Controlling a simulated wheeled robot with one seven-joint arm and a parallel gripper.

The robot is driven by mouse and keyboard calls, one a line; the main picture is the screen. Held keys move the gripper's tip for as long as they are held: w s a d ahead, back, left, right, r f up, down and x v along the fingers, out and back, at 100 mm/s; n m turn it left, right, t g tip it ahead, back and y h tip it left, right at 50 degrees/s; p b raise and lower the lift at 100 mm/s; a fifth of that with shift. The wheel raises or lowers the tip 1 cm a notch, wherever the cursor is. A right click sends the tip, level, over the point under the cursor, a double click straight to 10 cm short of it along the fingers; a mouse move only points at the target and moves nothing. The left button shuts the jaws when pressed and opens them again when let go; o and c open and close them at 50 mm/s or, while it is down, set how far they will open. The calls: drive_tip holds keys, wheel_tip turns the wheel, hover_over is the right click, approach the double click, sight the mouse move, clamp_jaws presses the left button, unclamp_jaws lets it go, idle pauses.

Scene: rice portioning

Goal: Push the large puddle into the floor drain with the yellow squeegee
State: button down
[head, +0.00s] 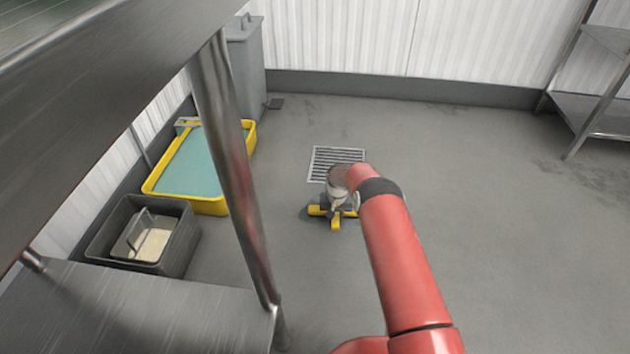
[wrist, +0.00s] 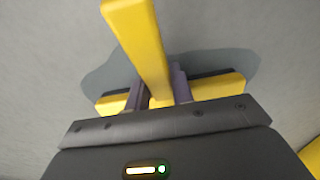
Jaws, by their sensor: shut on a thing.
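The yellow squeegee (head: 317,210) is low at the floor in the head view, just on the near side of the floor drain (head: 320,164), a square metal grate. In the wrist view my gripper (wrist: 158,92) is shut on the yellow handle of the squeegee (wrist: 137,38), whose yellow head with a dark edge lies crosswise behind the fingers. A dark wet patch, the puddle (wrist: 105,75), shows around the squeegee head in the wrist view. In the head view my arm and gripper hide part of the squeegee, and only a little of the puddle shows beside it.
A yellow tub with blue-green liquid (head: 216,206) and a grey bin holding a smaller container (head: 178,255) stand at the left. A metal table leg (head: 232,165) rises nearby. A tall grey bin (head: 246,60) stands behind; a metal rack (head: 590,105) is at the right. Floor right of my arm is clear.

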drive_tip(key=shift+w+f, duration=0.15)
drive_tip(key=shift+f, duration=0.3)
drive_tip(key=shift+w+f, duration=0.1)
drive_tip(key=shift+w, duration=1.6)
drive_tip(key=shift+w+a+r, duration=0.1)
drive_tip(key=shift+r, duration=0.1)
